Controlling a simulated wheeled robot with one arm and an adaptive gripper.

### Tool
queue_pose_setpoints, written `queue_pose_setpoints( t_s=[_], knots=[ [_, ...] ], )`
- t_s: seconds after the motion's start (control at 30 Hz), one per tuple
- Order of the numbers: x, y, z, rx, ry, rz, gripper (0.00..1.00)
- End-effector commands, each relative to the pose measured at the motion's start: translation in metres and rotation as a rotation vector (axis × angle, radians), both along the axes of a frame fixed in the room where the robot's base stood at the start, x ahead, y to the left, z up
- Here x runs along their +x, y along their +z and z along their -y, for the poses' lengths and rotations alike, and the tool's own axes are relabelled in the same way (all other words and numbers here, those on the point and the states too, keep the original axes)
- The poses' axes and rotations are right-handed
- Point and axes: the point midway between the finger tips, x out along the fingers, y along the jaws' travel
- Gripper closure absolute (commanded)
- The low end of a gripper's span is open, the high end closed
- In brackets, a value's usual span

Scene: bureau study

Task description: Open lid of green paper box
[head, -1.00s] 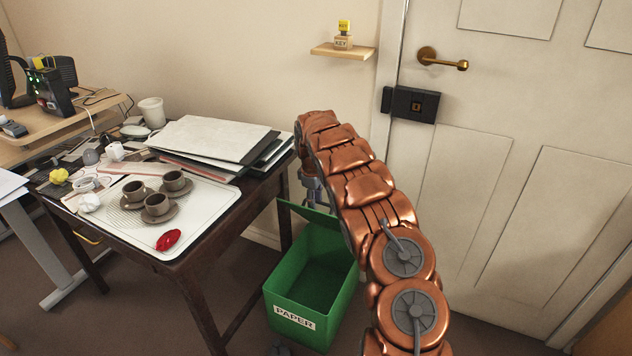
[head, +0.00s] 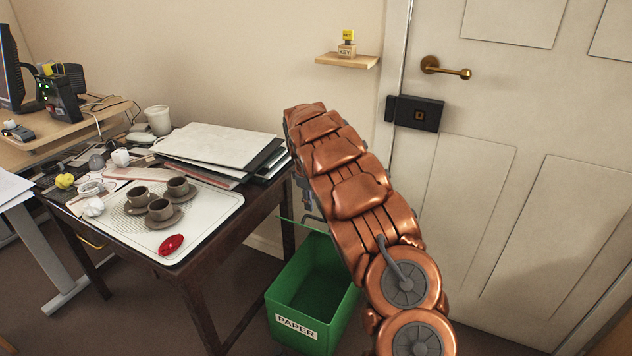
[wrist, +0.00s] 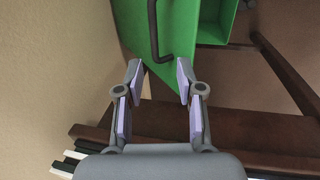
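The green paper box (head: 340,322), labelled PAPER, stands on the floor with its top open and its dark inside showing. Its lid (head: 287,220) is swung up at the back and looks nearly edge-on as a thin green strip. In the wrist view the green lid (wrist: 185,65) carries a dark bar handle (wrist: 153,35), and part of the box (wrist: 212,32) shows beyond. My gripper (wrist: 158,74) is open, its fingertips apart, with the handle's lower end just ahead between them. Contact cannot be told. In the head view my arm hides most of the gripper.
A dark wooden desk (head: 225,240) is left of the box, with a tray (head: 205,225), cups, a red object (head: 171,244) and a stack of folders (head: 215,145). A white door (head: 490,185) is on the right. A small shelf (head: 346,61) is on the wall.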

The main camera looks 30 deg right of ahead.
Motion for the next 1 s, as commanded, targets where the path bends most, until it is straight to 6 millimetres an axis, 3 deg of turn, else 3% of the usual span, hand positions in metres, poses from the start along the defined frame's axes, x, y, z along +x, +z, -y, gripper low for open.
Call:
queue_pose_setpoints(
  t_s=[0.1, 0.5, 0.8, 1.0],
  knots=[
    [-0.01, 0.021, -0.004, -0.009, -0.032, -0.007, 0.63],
    [-0.043, 0.074, -0.018, -0.027, -0.13, -0.018, 0.63],
    [-0.068, 0.107, -0.031, -0.03, -0.194, -0.023, 0.63],
    [-0.078, 0.117, -0.036, -0.029, -0.218, -0.029, 0.63]
  ],
)
